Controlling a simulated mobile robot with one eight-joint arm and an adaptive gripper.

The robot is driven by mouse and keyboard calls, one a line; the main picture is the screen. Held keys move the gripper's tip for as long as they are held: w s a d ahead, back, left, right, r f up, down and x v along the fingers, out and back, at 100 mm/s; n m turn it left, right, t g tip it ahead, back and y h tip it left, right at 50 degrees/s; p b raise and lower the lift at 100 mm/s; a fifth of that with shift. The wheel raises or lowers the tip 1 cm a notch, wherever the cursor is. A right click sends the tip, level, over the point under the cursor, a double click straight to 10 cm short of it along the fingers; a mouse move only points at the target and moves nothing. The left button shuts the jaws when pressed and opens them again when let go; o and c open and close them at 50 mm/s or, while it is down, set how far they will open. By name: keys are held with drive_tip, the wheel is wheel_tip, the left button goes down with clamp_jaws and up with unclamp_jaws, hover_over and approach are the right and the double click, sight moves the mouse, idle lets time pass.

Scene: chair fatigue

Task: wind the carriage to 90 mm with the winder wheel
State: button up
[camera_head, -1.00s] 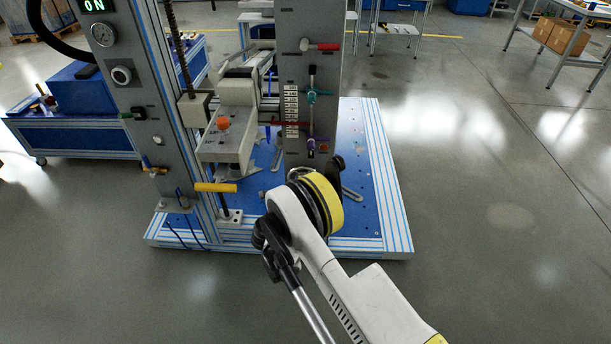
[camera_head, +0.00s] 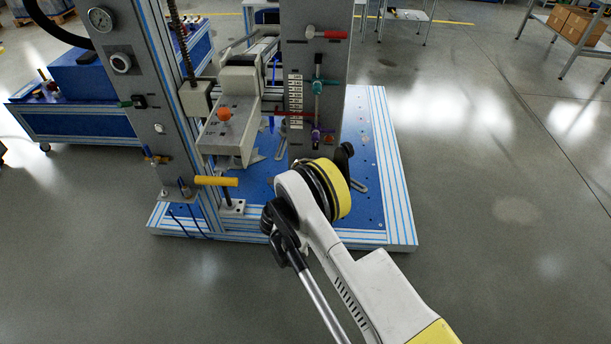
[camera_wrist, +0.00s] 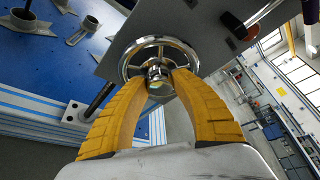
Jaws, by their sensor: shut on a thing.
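The winder wheel (camera_wrist: 160,41) is a chrome spoked handwheel on a grey panel in the wrist view. My gripper (camera_wrist: 160,80) has its yellow fingers on both sides of the wheel's central hub, shut on it. In the head view my wrist hides the wheel and fingertips, low by the grey column (camera_head: 312,75). A grey block with an orange knob (camera_head: 224,114), seemingly the carriage, sits beside the threaded screw. A white scale strip (camera_head: 295,92) runs down the column, with a red pointer (camera_head: 294,113) near its lower part. The scale's figures are too small to read.
A teal clamp (camera_head: 319,83) and a purple clamp (camera_head: 317,134) sit on a rod on the column. A yellow handle (camera_head: 216,181) juts out at lower left. The blue base plate (camera_head: 372,160) lies below. The floor to the right is clear.

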drive_tip(key=m+y, duration=0.2)
drive_tip(key=m, duration=0.1)
drive_tip(key=shift+d+r+m+g, duration=0.1)
drive_tip(key=shift+d+m+g, duration=0.05)
drive_tip(key=shift+m+g, duration=0.15)
drive_tip(key=shift+w+m+y, duration=0.1)
drive_tip(key=shift+m+y, duration=0.9)
drive_tip(key=shift+m, duration=0.3)
drive_tip(key=o, duration=1.2)
wheel_tip(320, 180, up, 10)
drive_tip(key=shift+r, duration=0.1)
